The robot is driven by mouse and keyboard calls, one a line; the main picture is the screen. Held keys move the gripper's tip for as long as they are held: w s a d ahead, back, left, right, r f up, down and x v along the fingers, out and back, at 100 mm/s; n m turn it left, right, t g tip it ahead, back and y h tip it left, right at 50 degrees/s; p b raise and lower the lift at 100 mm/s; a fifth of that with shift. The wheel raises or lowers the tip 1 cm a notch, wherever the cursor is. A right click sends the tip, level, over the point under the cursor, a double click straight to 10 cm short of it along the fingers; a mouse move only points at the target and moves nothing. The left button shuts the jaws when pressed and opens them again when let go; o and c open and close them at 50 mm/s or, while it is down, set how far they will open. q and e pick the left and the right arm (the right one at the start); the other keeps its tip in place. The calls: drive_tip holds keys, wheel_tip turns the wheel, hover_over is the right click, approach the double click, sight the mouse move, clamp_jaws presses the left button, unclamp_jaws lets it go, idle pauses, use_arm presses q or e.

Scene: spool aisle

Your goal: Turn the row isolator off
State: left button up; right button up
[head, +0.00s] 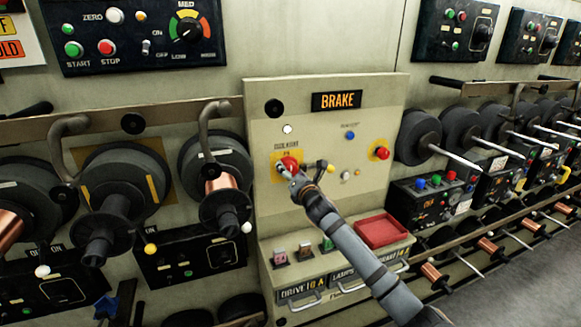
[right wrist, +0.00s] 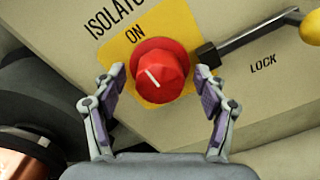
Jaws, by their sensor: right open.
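The red isolator knob (head: 288,164) sits on a yellow plate on the brake panel (head: 335,205). In the right wrist view the knob (right wrist: 160,72) has a short white mark slanting toward the upper left, and the word ON is on the plate (right wrist: 178,22) at its upper left. My right gripper (head: 304,172) is open in front of the panel, and it also shows in the right wrist view (right wrist: 160,84) with one finger on each side of the knob. I cannot tell whether either finger touches it. My left gripper is not in view.
A black lever with a yellow ball end (right wrist: 310,27) reaches from beside the right finger above the word LOCK. Another red knob on yellow (head: 381,153) is to the right. A red tray (head: 382,231) is below. Spools (head: 120,190) stand on the left.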

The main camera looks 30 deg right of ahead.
drive_tip(key=shift+w, duration=0.25)
drive_tip(key=c, duration=1.2)
drive_tip(key=shift+o, duration=0.2)
